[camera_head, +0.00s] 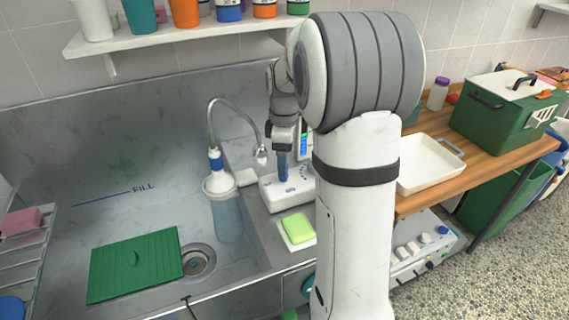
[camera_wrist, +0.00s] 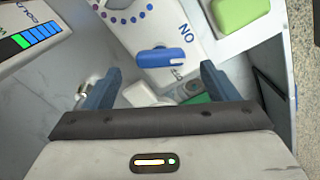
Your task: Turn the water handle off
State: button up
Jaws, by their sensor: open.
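In the wrist view the handle lies nearly crosswise. Its right end has a white mark between the ON lettering above and what looks like OFF lettering below. My gripper (camera_wrist: 160,73) is open, with one blue finger on each side of the handle, and seems apart from it. In the head view the white box (camera_head: 285,197) sits on the sink's right ledge, with my gripper (camera_head: 282,170) pointing down just over it. The handle is largely hidden there.
A green sponge (camera_head: 297,228) lies just in front of the box. A curved faucet (camera_head: 238,110) stands to its left, over a jug in the sink. A small display (camera_head: 304,140) stands close behind my gripper. A shelf (camera_head: 160,40) with cups hangs above.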

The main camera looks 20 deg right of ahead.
jog(key=shift+f, duration=1.75)
